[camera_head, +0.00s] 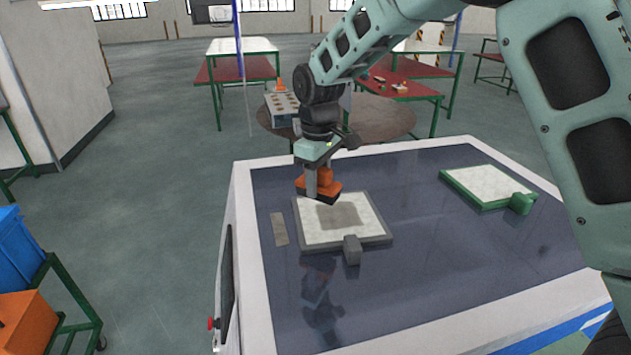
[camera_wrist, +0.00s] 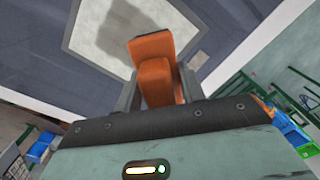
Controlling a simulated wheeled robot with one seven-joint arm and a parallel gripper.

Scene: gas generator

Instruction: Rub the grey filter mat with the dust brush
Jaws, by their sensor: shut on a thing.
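The grey filter mat (camera_head: 362,229) lies flat on the dark top of the generator, with a pale face, a grey frame and a grey tab at its front edge. A darker grey patch shows in the middle of its face. The orange dust brush (camera_head: 318,187) is in my gripper (camera_head: 319,172), over the mat's far left corner. I cannot tell whether the brush touches the mat. In the wrist view the orange brush (camera_wrist: 155,68) sits between the fingers, and the mat (camera_wrist: 92,52) shows beyond it with part of its dark patch.
A green-framed filter mat (camera_head: 488,187) lies at the right on the same dark top (camera_head: 430,290). A small grey-beige strip (camera_head: 279,229) lies left of the grey mat. Blue (camera_head: 18,258) and orange (camera_head: 30,318) bins stand at the far left. Tables stand behind.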

